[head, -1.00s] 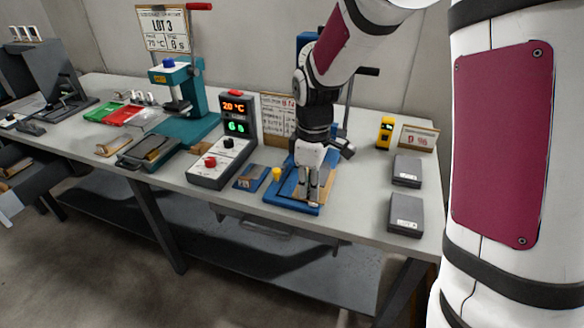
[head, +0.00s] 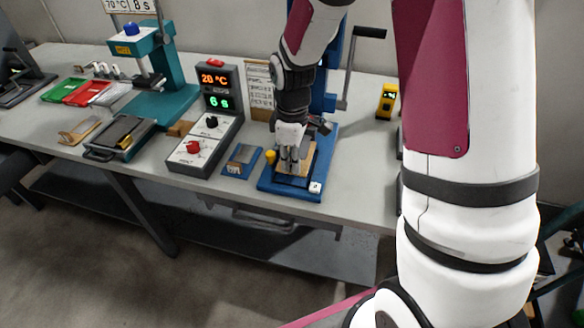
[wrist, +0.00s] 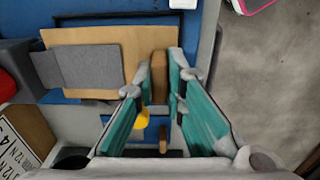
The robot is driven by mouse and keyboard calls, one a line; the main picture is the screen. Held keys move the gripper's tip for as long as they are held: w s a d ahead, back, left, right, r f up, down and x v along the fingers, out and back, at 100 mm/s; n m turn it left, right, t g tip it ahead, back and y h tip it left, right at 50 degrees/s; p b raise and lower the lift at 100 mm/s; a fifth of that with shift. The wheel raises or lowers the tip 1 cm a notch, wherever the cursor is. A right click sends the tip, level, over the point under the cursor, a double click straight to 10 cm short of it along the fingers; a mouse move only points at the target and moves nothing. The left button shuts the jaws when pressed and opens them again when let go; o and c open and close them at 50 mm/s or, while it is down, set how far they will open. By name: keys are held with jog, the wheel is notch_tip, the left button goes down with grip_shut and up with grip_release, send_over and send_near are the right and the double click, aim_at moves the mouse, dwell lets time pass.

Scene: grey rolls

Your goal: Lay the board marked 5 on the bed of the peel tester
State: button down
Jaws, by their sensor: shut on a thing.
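The peel tester has a blue bed (head: 268,186) with a yellow knob (head: 270,156) at its left. A tan board (head: 309,158) is over the bed. In the wrist view the board (wrist: 90,36) carries a grey patch (wrist: 88,66), with blue around it. My gripper (head: 289,166) is low over the bed. In the wrist view my gripper (wrist: 160,70) is shut on an upright brown block (wrist: 159,78) at the board's right end. No number can be read on the board. I cannot tell whether it touches the bed.
A control box (head: 190,158) with lit readouts and a small blue plate (head: 240,160) stand left of the tester. A yellow device (head: 387,101) stands to the right. A teal press (head: 165,100) and trays are further left. My own arm hides the table's right side.

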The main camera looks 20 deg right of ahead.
notch_tip(320, 180, down, 3)
jog(key=shift+f, duration=0.1)
jog(key=c, duration=1.7)
grip_release()
jog(key=shift+o, duration=0.2)
